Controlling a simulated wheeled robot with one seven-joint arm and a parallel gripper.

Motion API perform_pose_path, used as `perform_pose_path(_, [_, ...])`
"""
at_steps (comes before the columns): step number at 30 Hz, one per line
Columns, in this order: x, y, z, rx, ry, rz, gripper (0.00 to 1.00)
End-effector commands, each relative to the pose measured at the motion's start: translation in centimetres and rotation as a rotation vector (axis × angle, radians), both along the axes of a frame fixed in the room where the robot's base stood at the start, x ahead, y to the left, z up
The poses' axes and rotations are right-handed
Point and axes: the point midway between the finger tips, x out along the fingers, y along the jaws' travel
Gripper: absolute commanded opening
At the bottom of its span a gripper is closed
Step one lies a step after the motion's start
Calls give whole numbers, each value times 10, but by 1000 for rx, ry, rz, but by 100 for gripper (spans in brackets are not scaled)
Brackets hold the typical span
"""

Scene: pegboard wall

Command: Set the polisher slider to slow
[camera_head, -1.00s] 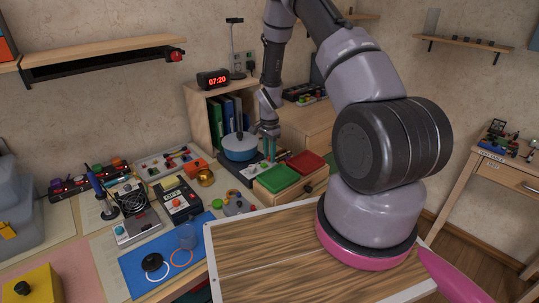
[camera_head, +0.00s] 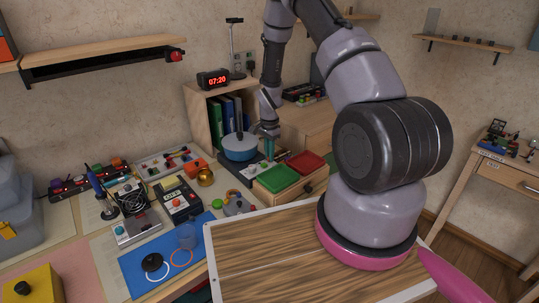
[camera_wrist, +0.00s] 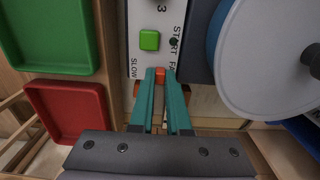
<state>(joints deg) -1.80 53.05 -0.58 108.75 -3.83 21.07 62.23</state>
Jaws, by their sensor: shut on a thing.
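The polisher's white panel shows in the wrist view (camera_wrist: 150,16), with a green button (camera_wrist: 149,40) beside the word START. An orange slider knob (camera_wrist: 160,75) sits at the near end of the panel. SLOW is printed on its left and a partly covered FAST on its right; the knob looks nearer the FAST side. My gripper (camera_wrist: 160,80) has its teal fingertips closed on the knob's two sides. The fingers hide part of the slider's track. In the head view my gripper (camera_head: 269,148) reaches down behind the green tray, beside the polisher's blue drum (camera_head: 240,149).
A green tray (camera_head: 278,178) and a red tray (camera_head: 306,162) sit close to the right of the polisher. The grey-lidded drum (camera_wrist: 275,55) stands close on the other side in the wrist view. A shelf with binders (camera_head: 216,124) stands behind.

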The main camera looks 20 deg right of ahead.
Motion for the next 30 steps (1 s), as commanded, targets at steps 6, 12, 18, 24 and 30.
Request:
perform_pose_path(6, [0,0,0,0,-1,0,0])
perform_pose_path(12, [0,0,0,0,-1,0,0])
perform_pose_path(18, [0,0,0,0,-1,0,0])
perform_pose_path(24, [-21,-9,0,0,2,-2,0])
perform_pose_path(30, [-27,-11,0,0,3,-2,0])
